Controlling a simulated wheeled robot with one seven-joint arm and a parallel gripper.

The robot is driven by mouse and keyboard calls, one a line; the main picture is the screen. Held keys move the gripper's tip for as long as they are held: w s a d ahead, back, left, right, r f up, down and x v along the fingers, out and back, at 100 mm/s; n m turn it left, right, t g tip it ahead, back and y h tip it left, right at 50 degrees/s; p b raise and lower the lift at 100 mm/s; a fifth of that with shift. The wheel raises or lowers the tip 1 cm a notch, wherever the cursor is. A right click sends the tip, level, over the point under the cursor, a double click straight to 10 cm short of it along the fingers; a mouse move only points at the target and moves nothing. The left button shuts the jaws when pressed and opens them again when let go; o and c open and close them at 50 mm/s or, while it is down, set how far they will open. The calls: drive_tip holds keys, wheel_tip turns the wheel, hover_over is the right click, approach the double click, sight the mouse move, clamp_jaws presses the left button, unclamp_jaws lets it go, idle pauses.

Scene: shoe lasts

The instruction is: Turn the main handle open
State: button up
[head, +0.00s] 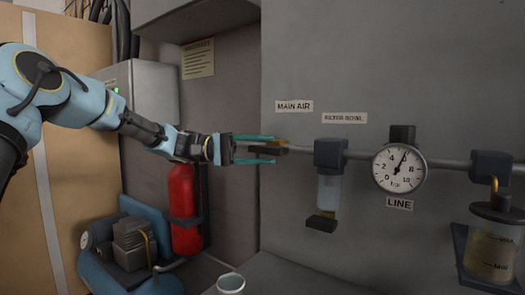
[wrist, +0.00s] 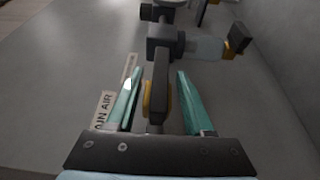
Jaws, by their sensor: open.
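The main handle (head: 270,148) is a dark lever with yellow at its valve, on the wall pipe below the "MAIN AIR" label (head: 294,106). In the wrist view the handle (wrist: 160,82) stands between the two teal fingers, with the yellow part (wrist: 147,100) beside it. My gripper (head: 275,150) is open around the handle, one finger above and one below in the head view. In the wrist view the gripper (wrist: 156,72) shows a gap on both sides of the handle. The handle's far side and part of the valve are hidden.
Right along the pipe (head: 358,154) are a filter-regulator (head: 329,165), a "LINE" gauge (head: 399,168) reading a little above mid-scale, and a lubricator bowl (head: 492,245). A red cylinder (head: 184,205) and blue compressor (head: 130,240) stand below my arm. A white cup (head: 230,284) is at the bottom.

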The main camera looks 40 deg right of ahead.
drive_tip(key=b+v, duration=0.2)
drive_tip(key=v, duration=0.8)
drive_tip(key=shift+w+a+b, duration=0.25)
drive_tip(key=shift+w+b, duration=0.05)
drive_tip(key=a+f+n+t+y, duration=0.25)
drive_tip(key=a+f+t, duration=0.3)
drive_tip(key=f, duration=0.45)
drive_tip(key=a+f+n+t+y, duration=0.2)
drive_tip(key=a+f+n+t, duration=0.2)
drive_tip(key=a+f, duration=0.45)
drive_tip(key=s+a+f+n+t+y, duration=0.1)
drive_tip(key=a+f+t+y, duration=0.1)
drive_tip(key=a, duration=0.7)
drive_tip(key=s+a+f+t+y, duration=0.2)
drive_tip(key=a+f, duration=0.2)
drive_tip(key=a, duration=0.5)
drive_tip(key=s+a+f+n+t+y, duration=0.1)
drive_tip(key=s+a+f+t+y, duration=0.1)
drive_tip(key=a, duration=0.8)
drive_tip(key=shift+s+f+n+t+p, duration=0.25)
drive_tip(key=shift+f+n+t+p, duration=0.1)
drive_tip(key=shift+f, duration=0.4)
